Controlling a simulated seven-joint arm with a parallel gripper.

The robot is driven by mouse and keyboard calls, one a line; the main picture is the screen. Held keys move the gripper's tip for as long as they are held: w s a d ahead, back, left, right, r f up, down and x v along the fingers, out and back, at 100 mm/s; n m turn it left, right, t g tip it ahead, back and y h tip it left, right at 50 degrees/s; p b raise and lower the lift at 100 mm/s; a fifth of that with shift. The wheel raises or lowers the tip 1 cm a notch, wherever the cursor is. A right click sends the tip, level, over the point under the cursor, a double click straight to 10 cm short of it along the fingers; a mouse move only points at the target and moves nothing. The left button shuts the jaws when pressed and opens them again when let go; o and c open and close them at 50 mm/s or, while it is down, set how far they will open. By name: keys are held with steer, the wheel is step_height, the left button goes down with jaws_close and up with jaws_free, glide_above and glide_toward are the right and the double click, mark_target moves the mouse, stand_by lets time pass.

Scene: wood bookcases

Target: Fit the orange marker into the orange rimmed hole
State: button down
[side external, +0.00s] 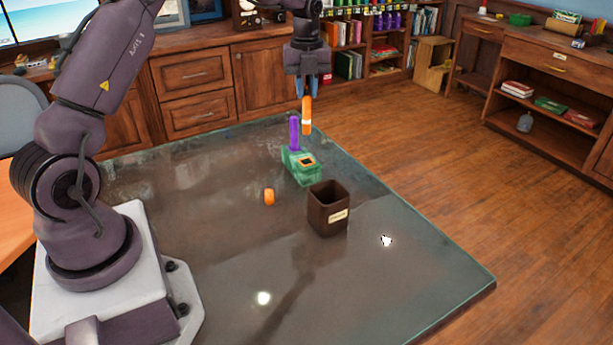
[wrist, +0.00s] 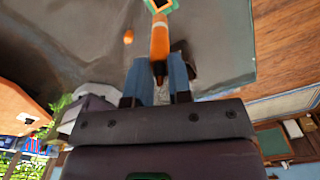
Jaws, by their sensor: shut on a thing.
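My gripper (side external: 307,88) is shut on the orange marker (side external: 306,118), which hangs upright below the fingers and has a pale band. In the wrist view the orange marker (wrist: 159,42) extends from between the fingers (wrist: 159,78) toward the green holder (wrist: 174,3). The green holder (side external: 306,178) stands on the dark table, with the orange rimmed hole (side external: 306,162) on its top, empty. In the side view the marker is above and behind the hole, apart from it. A purple marker (side external: 294,133) stands upright at the holder's back left.
A brown open-topped bin (side external: 328,218) with a label stands just in front of the holder. A small orange cylindrical piece (side external: 269,197) lies to the left of the bin. A small white object (side external: 386,240) lies to the right. The rest of the table (side external: 400,285) is largely clear.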

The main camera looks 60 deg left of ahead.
mark_target(306, 133)
step_height(306, 133, down, 12)
steer(key=shift+f, duration=0.2)
steer(key=shift+f, duration=0.15)
steer(key=c, duration=1)
jaws_free()
steer(key=shift+c, duration=0.2)
